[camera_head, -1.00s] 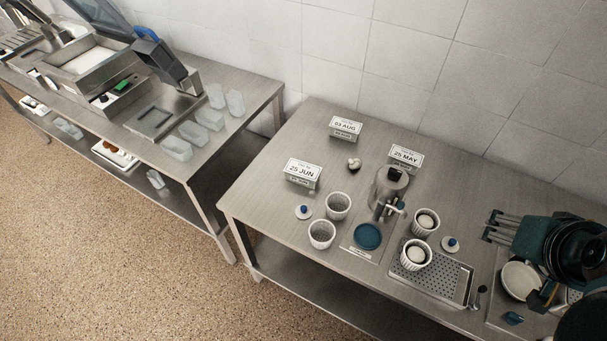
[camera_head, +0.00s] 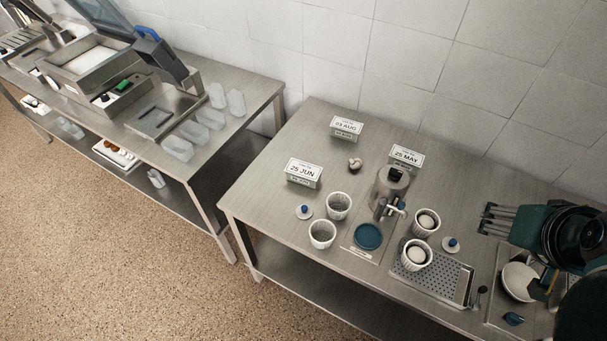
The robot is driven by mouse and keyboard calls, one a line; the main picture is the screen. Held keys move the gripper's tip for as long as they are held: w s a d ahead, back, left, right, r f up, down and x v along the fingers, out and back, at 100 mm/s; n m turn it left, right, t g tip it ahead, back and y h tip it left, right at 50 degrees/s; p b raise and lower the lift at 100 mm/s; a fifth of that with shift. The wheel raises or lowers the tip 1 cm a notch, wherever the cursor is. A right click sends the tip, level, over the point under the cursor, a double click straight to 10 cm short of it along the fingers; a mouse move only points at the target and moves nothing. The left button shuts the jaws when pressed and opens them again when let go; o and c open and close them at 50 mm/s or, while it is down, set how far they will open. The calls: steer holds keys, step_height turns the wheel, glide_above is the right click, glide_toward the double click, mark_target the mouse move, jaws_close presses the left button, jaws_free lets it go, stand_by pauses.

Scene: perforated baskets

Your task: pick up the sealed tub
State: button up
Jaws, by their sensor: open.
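I cannot tell for sure which thing is the sealed tub. Several translucent tubs (camera_head: 178,148) stand on the left steel table, and I cannot make out whether any has a lid. Two empty white perforated baskets (camera_head: 322,234) stand on the right table. Two more, one a white basket (camera_head: 416,257), hold round white contents. My gripper (camera_head: 486,220) is at the right edge of the view, teal with dark fingers pointing left. It is open and empty, above the right table and right of the filled baskets.
Date signs (camera_head: 304,172), a steel vessel (camera_head: 390,184), a teal disc (camera_head: 368,236) and small blue-knobbed lids (camera_head: 304,212) stand on the right table. A perforated drain tray (camera_head: 438,281) lies at its front. A white bowl (camera_head: 517,281) is under my arm.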

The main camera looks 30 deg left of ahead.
steer(key=w+a+n+g+y, duration=0.15)
steer(key=w+a+n, duration=0.35)
steer(key=w+a, duration=0.55)
steer(key=n+g+h+p, duration=0.2)
steer(key=n+g, duration=0.3)
steer(key=n, duration=0.8)
glide_above(304, 170)
steer(key=f, duration=2.2)
steer(key=shift+w+d+f, duration=0.2)
steer(key=shift+d+f, duration=0.05)
steer(key=shift+s+a+f+n, duration=0.2)
steer(key=shift+a+f+n, duration=0.1)
steer(key=shift+f, duration=1.3)
